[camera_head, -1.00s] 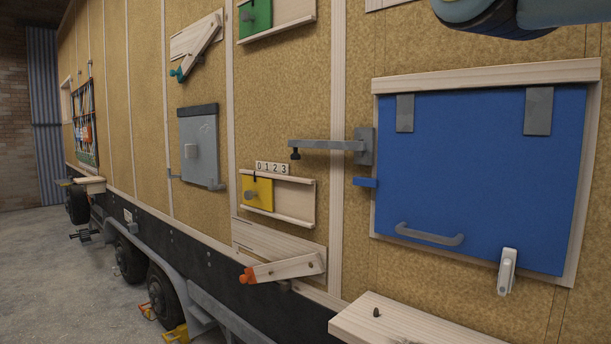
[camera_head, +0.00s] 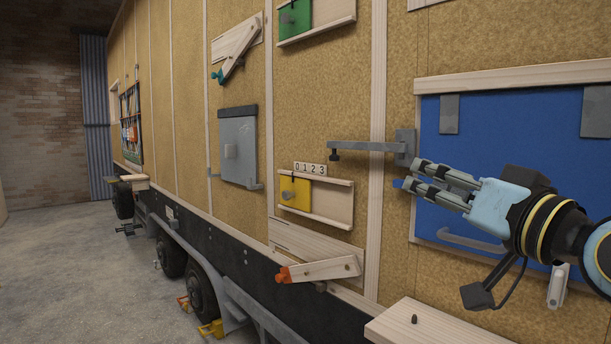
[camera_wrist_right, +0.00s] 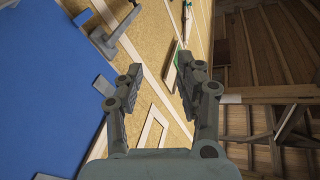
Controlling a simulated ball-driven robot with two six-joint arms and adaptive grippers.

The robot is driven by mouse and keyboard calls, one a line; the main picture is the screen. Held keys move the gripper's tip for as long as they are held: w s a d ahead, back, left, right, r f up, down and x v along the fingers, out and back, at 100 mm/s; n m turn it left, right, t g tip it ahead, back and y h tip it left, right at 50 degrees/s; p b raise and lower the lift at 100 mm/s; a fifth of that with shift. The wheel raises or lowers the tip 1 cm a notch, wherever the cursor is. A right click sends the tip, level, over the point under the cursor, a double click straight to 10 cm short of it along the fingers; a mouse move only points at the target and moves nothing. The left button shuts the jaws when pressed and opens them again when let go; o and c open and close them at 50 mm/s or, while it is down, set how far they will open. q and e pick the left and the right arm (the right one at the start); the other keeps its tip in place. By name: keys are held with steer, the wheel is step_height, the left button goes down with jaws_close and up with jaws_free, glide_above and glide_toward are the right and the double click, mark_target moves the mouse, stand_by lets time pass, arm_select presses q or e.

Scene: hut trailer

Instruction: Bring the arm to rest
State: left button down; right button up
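My right gripper (camera_head: 422,182) comes in from the right in the head view, in front of the blue hatch (camera_head: 455,120). Its fingers point left, toward the grey swing bar. In the right wrist view my right gripper (camera_wrist_right: 160,82) has its two fingers apart with nothing between them. The blue hatch (camera_wrist_right: 40,85) fills the left of that view. My left gripper is not in view.
A grey swing bar (camera_head: 360,146) juts from the wall left of the gripper. A wooden shelf (camera_head: 420,325) sticks out below. A yellow slider (camera_head: 295,192) and grey panel (camera_head: 238,150) are farther left. Open floor lies at far left.

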steer(key=s+d+f+n+g+h, duration=0.1)
steer(key=s+f+g+h, duration=0.35)
steer(key=f, duration=0.95)
steer(key=s+d+f+g+h, duration=0.1)
steer(key=s+d+f+g, duration=0.2)
steer(key=s+f, duration=0.45)
steer(key=s+d+f+g+h, duration=0.1)
steer(key=s+d+f+g, duration=0.25)
steer(key=s, duration=0.65)
steer(key=s+d+f+g+h, duration=0.2)
steer(key=s+f+g, duration=0.2)
steer(key=s+f, duration=0.3)
step_height(320, 180, down, 32)
steer(key=s+d+g+b, duration=0.1)
steer(key=s+d+b, duration=0.2)
steer(key=b, duration=0.5)
steer(key=s+f+g+b, duration=0.1)
steer(key=s+f+b, duration=0.4)
steer(key=s+f, duration=1.3)
step_height(320, 180, down, 4)
steer(key=shift+d+f+y+b, duration=0.1)
steer(key=shift+d+y+b, duration=0.2)
steer(key=shift+d+y, duration=0.05)
